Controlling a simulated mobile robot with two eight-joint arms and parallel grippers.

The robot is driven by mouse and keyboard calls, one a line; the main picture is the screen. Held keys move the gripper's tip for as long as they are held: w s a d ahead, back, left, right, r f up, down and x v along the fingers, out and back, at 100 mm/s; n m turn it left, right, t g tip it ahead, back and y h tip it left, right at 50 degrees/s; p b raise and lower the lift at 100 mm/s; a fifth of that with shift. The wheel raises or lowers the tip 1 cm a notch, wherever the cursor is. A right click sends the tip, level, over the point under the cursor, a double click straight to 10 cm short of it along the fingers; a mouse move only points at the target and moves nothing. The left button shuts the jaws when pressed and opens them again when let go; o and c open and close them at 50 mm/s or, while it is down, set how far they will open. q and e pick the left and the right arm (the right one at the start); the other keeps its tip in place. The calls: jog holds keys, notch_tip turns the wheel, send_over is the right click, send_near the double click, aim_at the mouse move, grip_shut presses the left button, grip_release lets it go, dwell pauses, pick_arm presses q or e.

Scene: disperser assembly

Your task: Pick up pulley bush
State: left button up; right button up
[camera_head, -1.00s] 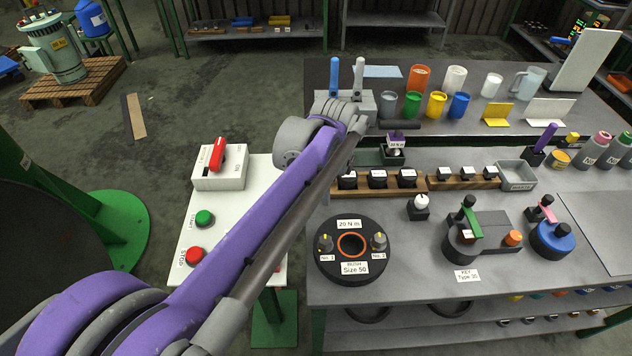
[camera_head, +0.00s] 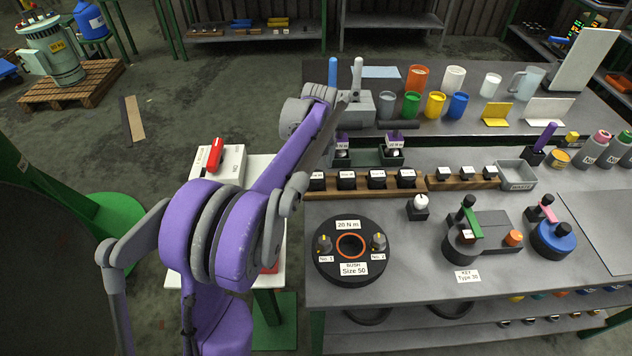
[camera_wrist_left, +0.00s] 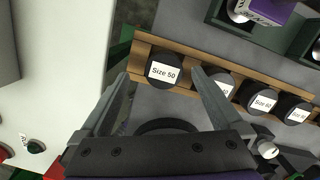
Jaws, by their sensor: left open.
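Several black pulley bushes with white labels sit in a row on a wooden rack (camera_head: 427,188). The leftmost bush (camera_head: 317,181) is close beside my purple arm in the head view. In the left wrist view that bush (camera_wrist_left: 163,71) reads "Size 50". My left gripper (camera_wrist_left: 159,76) is open, its fingertips to either side of this bush in the picture. Nothing is held, and I cannot tell how far above the bush the fingertips are. The gripper is not clearly visible in the head view. My right gripper is not in view.
A round black fixture (camera_head: 330,266) labelled "BUSH Size 50" stands in front of the rack. Green bins (camera_head: 369,157) with purple-topped tools are behind it. A white stand with a red switch (camera_head: 215,155) is on the left.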

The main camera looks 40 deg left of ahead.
aim_at(316, 175)
pick_arm(q)
jog(key=f, duration=0.4)
jog(key=shift+w+d+f, duration=0.1)
jog(key=shift+w+f, duration=0.1)
jog(key=shift+f, duration=0.2)
grip_shut()
